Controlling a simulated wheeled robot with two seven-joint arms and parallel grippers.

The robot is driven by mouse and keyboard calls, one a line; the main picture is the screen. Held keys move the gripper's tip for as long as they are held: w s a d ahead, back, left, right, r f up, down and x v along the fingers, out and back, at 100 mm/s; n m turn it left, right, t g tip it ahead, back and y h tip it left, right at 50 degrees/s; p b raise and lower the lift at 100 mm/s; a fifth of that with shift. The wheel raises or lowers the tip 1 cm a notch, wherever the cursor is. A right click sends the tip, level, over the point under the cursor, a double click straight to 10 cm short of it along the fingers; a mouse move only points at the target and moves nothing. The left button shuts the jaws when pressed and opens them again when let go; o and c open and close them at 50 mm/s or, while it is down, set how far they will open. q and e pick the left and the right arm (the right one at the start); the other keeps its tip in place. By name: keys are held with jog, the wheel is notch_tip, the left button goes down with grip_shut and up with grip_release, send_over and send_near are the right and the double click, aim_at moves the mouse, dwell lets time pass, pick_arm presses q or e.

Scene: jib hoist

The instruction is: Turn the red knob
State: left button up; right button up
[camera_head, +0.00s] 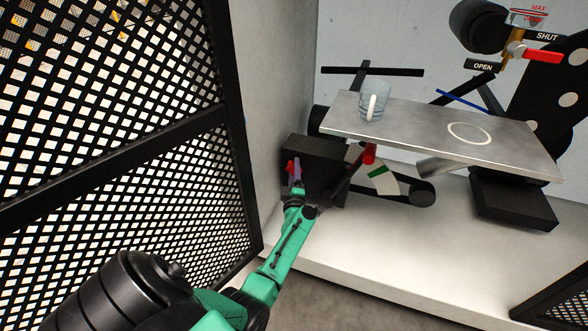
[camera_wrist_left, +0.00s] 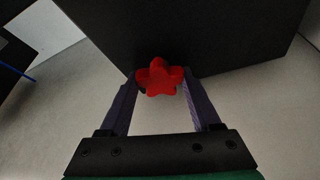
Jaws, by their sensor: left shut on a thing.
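The red knob (camera_wrist_left: 160,77) is star-shaped and sits against the face of a black box in the left wrist view. In the head view a small part of the red knob (camera_head: 290,167) shows on the black box (camera_head: 318,158), beside the gripper. My left gripper (camera_head: 297,174) reaches it from below, and its two purple fingers (camera_wrist_left: 162,84) are shut on the knob from both sides. My right gripper is in neither view.
A black mesh panel (camera_head: 110,110) stands close on the left. A red valve handle (camera_head: 541,56) is at upper right.

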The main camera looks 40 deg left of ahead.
pick_arm(q)
jog(key=shift+n+p, duration=0.4)
jog(key=shift+n, duration=0.2)
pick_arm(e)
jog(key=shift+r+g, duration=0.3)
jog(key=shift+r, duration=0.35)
pick_arm(q)
jog(key=o, duration=1.4)
jog(key=shift+c, duration=0.2)
jog(key=shift+s, duration=0.1)
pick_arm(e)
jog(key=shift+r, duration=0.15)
pick_arm(q)
jog(key=p+v, duration=0.4)
jog(key=v, duration=1)
jog(key=shift+s+d+r, duration=0.2)
jog(key=shift+r, duration=0.1)
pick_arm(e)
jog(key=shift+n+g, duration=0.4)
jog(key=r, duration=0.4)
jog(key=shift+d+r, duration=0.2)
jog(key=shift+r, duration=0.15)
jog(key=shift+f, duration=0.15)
